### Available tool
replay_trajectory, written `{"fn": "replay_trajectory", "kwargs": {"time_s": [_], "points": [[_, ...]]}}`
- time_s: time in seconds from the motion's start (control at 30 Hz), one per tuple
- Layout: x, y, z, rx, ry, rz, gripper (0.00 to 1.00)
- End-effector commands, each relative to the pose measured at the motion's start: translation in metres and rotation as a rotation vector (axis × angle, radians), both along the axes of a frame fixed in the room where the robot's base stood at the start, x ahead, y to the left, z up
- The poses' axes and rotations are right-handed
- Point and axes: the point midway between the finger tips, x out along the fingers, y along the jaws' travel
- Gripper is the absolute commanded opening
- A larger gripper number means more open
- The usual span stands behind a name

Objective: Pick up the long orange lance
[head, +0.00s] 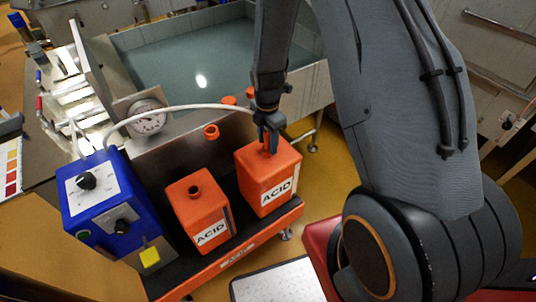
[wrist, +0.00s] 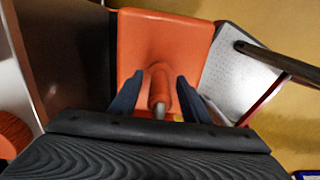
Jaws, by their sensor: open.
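An orange rod-like piece with a grey end, which looks like the lance (wrist: 158,88), stands between my gripper's fingers in the wrist view. It rises from the top of the right orange ACID canister (head: 268,182); its lower part is hidden. My gripper (head: 268,143) points down just above that canister, with its fingers on either side of the piece. In the wrist view the gripper (wrist: 158,95) is open, with a gap between each finger and the piece. The canister top (wrist: 190,40) fills the middle of that view.
A second ACID canister (head: 201,212) with an open neck stands to the left on the orange cart (head: 240,255). A blue control box (head: 110,205) stands left of it, and a white hose (head: 185,107) arches toward my gripper. A gauge (head: 149,121) and a vat (head: 190,65) lie behind.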

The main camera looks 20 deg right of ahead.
Motion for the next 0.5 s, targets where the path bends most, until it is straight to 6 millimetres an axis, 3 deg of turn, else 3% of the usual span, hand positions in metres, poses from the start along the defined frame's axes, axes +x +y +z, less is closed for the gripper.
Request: {"fn": "replay_trajectory", "kwargs": {"time_s": [0.13,0.37,0.5], "points": [[0.0001,0.0000,0.0002,0.000,0.000,0.000,0.43],[0.0000,0.0001,0.0004,0.000,0.000,0.000,0.04],[0.0000,0.0000,0.0005,0.000,0.000,0.000,0.00]]}}
